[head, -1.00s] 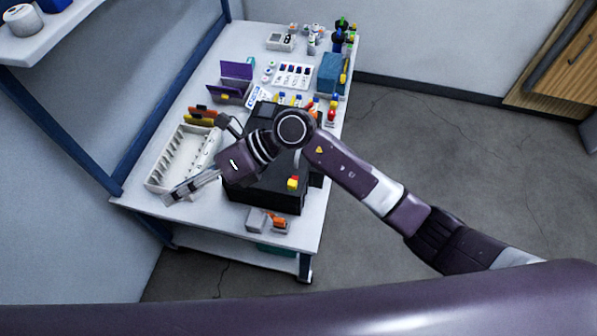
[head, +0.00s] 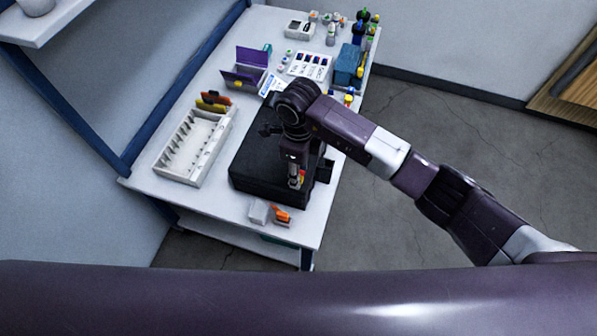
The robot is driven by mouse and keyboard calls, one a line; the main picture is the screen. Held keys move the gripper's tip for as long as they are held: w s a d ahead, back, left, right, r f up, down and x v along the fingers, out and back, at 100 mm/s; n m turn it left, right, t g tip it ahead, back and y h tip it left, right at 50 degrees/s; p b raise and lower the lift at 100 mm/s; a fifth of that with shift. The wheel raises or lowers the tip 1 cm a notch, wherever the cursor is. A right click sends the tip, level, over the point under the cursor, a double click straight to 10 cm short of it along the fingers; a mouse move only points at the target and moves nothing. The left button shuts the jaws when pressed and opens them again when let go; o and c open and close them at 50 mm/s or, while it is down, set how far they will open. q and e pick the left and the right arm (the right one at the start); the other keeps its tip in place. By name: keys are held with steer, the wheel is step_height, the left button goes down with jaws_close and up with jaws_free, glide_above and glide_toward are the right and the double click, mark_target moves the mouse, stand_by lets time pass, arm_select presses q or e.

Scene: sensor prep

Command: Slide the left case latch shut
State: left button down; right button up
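The black case (head: 255,168) lies on the white table, partly covered by my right arm. My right gripper (head: 296,182) points down over the case's right front part. A small red and yellow piece (head: 302,174) shows right at its fingers; I cannot tell whether it is a latch or whether the fingers touch it. The finger opening is too small and covered to read. No left latch can be made out clearly. My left gripper is not in view.
A white slotted rack (head: 196,150) stands left of the case. A grey and orange item (head: 270,213) lies in front of it. Behind are a purple open box (head: 243,72), a white tray (head: 310,65) and a blue box (head: 348,64). The table's front left corner is clear.

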steer(key=shift+f, duration=0.75)
jaws_close()
